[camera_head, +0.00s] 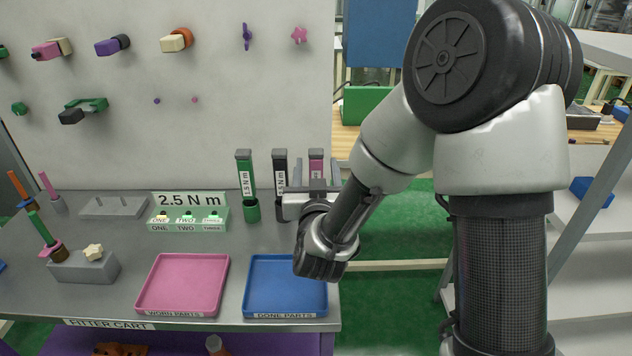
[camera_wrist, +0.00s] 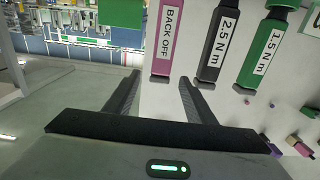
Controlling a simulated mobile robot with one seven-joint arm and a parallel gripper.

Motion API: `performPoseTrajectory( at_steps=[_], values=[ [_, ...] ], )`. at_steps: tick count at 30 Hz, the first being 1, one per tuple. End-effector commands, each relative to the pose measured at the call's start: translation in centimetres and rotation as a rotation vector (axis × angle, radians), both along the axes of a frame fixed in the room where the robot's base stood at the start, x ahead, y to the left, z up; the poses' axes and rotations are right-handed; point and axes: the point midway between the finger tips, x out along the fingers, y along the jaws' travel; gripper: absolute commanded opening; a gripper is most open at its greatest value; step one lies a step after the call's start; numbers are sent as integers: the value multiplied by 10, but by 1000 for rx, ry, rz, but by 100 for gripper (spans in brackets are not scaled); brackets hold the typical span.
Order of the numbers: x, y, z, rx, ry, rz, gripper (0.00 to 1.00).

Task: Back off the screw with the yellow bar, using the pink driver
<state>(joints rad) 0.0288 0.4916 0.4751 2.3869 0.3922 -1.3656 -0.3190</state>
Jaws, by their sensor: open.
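In the wrist view the pink driver (camera_wrist: 165,38) reads BACK OFF. My gripper (camera_head: 311,190) is in front of the pink driver in the head view and hides its lower part. In the wrist view my gripper (camera_wrist: 158,82) is open and empty, its fingers apart, with the driver's end just beyond the fingertips. A green block (camera_head: 188,226) labelled 2.5 N m carries several small pale-topped pieces marked ONE, TWO and a third. I cannot make out a yellow bar on any screw.
A pink tray (camera_head: 182,312) and a blue tray (camera_head: 287,312) lie at the cart's front. A grey block (camera_head: 84,268) with a cream knob stands at left.

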Motion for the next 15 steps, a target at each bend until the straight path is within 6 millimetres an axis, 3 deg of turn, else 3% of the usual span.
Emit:
performPoseTrajectory(
  at_steps=[6, 15],
  values=[
    [31, 0, 2, 2, -1, -2, 50],
    [35, 0, 2, 1, 0, 0, 50]
  ],
)
